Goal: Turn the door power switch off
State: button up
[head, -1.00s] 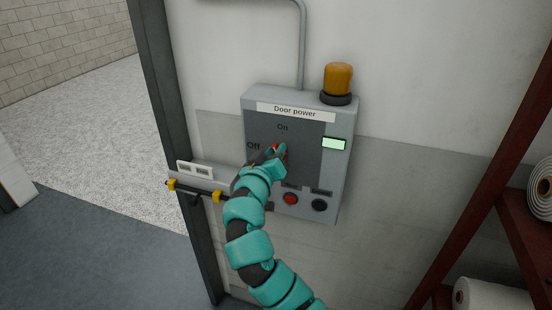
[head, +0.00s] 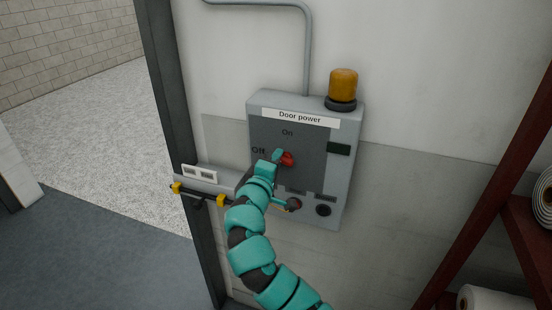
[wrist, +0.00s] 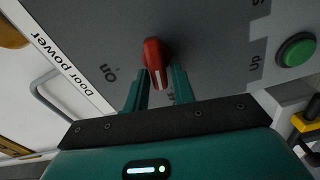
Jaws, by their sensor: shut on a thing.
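The grey door power box (head: 258,108) is on the wall, with "On" printed above and "Off" to the left of its red rotary switch (head: 287,158). In the wrist view the red switch (wrist: 155,55) lies between my fingertips, and its white mark points toward the partly hidden "Off" label (wrist: 173,99). My gripper (head: 278,163) is at the switch from its left and is shut on it. The small indicator window (head: 339,149) on the box is dark.
An orange beacon (head: 343,86) sits on the box. Buttons are below the switch, including a green "Up" button (wrist: 296,50) in the wrist view. A yellow-ended bar (head: 199,194) is at the left, by the dark door frame (head: 172,90). A red shelf (head: 478,165) holds rolls at right.

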jog(key=shift+f+n, duration=0.3)
jog(key=shift+n, duration=0.5)
jog(key=shift+f+p, duration=0.1)
jog(key=shift+p, duration=0.2)
jog(key=o, duration=0.8)
jog(key=shift+d, duration=0.15)
jog(key=shift+s, duration=0.1)
jog(key=shift+b+v, duration=2.55)
jog(key=shift+v, duration=6.1)
